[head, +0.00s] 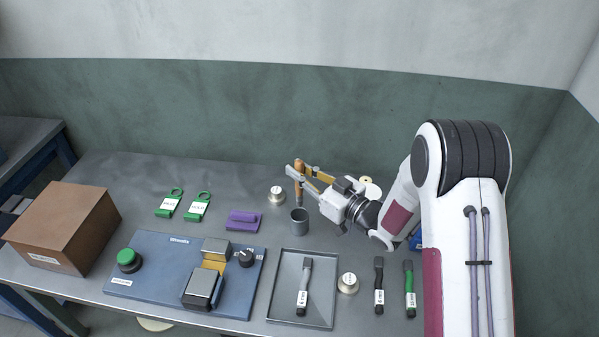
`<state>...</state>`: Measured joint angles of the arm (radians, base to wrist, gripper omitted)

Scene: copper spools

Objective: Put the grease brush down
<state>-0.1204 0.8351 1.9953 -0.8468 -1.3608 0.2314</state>
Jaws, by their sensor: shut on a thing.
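My gripper (302,174) reaches in from the right and is shut on an upright brush with an orange-brown handle (299,189), which I take to be the grease brush. The brush is just behind and above a grey cup (299,227) in the picture. Its lower end is near the cup's rim; I cannot tell whether it is inside, touching or apart. No bristles can be made out.
Spools (277,195) (348,283), a purple block (243,221), green tags (197,207), a blue panel (150,285) and a brown box (62,225) also stand around.

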